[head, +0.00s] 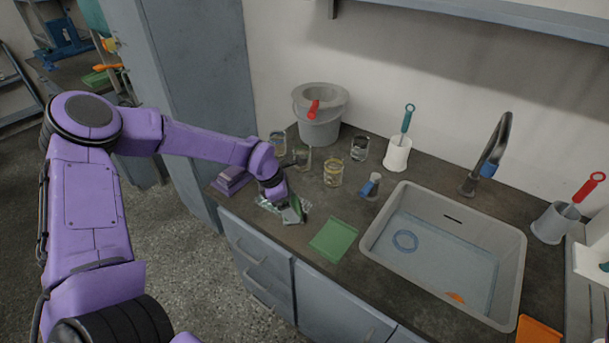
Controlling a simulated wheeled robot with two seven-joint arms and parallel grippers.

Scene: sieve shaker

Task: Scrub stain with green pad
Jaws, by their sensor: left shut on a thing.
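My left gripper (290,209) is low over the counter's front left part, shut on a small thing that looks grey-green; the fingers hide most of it. Pale green and whitish patches (267,203) show at the counter surface just left of the fingers; I cannot tell whether they are a pad, a cloth or a mark. A flat green square (333,240) lies on the counter to the right of the gripper, near the front edge, apart from it. I cannot make out a stain clearly. My right gripper is not in view.
A purple block (232,180) lies left of the gripper. Several glass jars, including one with yellow (333,173), stand behind it. A grey bucket (320,125), a white brush holder (398,154) and a sink (514,260) with water surround the counter (305,233).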

